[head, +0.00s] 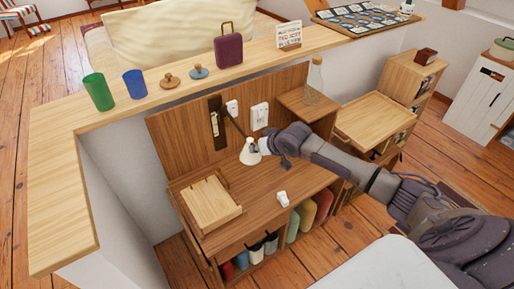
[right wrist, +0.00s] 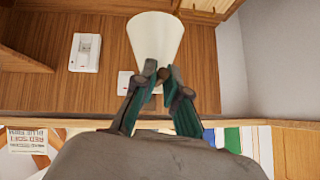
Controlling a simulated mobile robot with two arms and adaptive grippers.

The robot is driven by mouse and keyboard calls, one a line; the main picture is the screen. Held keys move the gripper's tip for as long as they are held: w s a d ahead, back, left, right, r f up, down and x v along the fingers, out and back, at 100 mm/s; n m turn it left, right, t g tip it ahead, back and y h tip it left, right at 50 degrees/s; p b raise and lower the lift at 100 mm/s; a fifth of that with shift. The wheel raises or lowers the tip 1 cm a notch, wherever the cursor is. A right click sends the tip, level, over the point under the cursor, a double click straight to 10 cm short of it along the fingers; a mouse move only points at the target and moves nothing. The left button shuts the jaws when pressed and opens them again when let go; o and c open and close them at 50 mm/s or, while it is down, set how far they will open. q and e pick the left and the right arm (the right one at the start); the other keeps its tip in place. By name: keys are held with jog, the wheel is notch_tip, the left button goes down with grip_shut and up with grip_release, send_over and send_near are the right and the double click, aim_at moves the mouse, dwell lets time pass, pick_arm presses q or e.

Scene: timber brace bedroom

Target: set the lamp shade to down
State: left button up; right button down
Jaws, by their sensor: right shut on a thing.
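The wall lamp's small white cone shade (head: 249,154) hangs at the end of a thin dark arm from a dark mounting plate (head: 216,122) on the wooden back panel. Its wide end faces mostly downward. In the right wrist view, the shade (right wrist: 155,38) has its narrow end at my fingertips. My right gripper (head: 263,147) reaches in from the right and is shut on the narrow end of the shade; its fingers also show in the right wrist view (right wrist: 162,78). My left gripper is not in view.
A wooden box (head: 210,200) and a small white object (head: 282,199) are on the desk below. White wall sockets (head: 259,115) sit beside the lamp. Cups, a purple case (head: 228,50) and a sign line the ledge (head: 180,85). A glass bottle (head: 314,78) stands right.

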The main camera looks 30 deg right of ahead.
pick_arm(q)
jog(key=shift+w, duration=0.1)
pick_arm(e)
jog(key=shift+w+r, duration=0.1)
jog(key=shift+r, duration=0.05)
jog(key=c, duration=1.2)
grip_release()
jog(key=shift+c, duration=0.2)
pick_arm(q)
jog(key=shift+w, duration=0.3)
pick_arm(e)
jog(key=shift+o, duration=0.2)
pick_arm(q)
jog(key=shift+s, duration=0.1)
pick_arm(e)
jog(key=v, duration=1.2)
jog(key=shift+a, duration=0.1)
